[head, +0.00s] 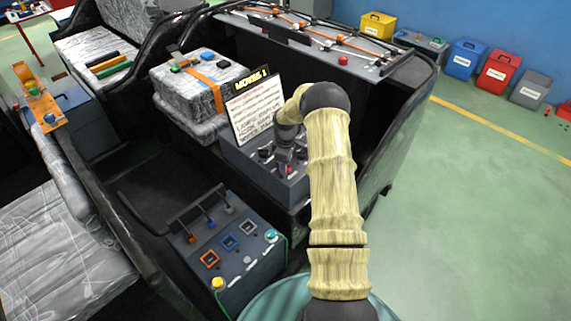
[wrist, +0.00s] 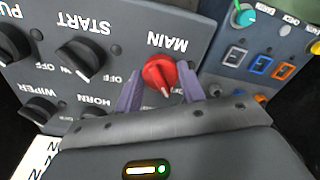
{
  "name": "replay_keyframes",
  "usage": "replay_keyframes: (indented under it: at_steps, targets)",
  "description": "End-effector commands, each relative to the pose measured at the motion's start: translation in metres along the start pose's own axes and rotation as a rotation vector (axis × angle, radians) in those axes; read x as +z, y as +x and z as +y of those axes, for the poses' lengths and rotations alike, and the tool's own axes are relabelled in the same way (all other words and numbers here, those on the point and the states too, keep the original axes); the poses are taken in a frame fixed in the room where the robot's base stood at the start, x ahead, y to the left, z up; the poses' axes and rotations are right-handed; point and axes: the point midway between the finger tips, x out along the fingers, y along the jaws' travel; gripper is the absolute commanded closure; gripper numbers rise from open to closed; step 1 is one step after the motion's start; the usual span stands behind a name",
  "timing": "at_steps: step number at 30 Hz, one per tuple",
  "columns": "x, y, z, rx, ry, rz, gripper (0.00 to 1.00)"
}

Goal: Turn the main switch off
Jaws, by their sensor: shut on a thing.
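The main switch is a red rotary knob (wrist: 160,72) on a grey panel, under the upside-down label MAIN in the wrist view. A pale pointer mark on it faces toward my gripper. My gripper (wrist: 160,90) has one purple-grey finger on each side of the knob and is shut on it.
Black knobs marked START (wrist: 80,60), HORN (wrist: 98,105) and WIPER (wrist: 38,110) sit close by on the panel. A second box (head: 232,245) with coloured switches stands at lower left. Open green floor (head: 480,200) lies right.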

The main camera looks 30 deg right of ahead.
Motion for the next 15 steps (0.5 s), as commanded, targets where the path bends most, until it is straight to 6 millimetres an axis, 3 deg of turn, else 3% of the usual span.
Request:
replay_keyframes:
  at_steps: [15]
  targets:
    - [-0.0011, -0.0016, 0.0015, 0.004, -0.147, 0.003, 0.83]
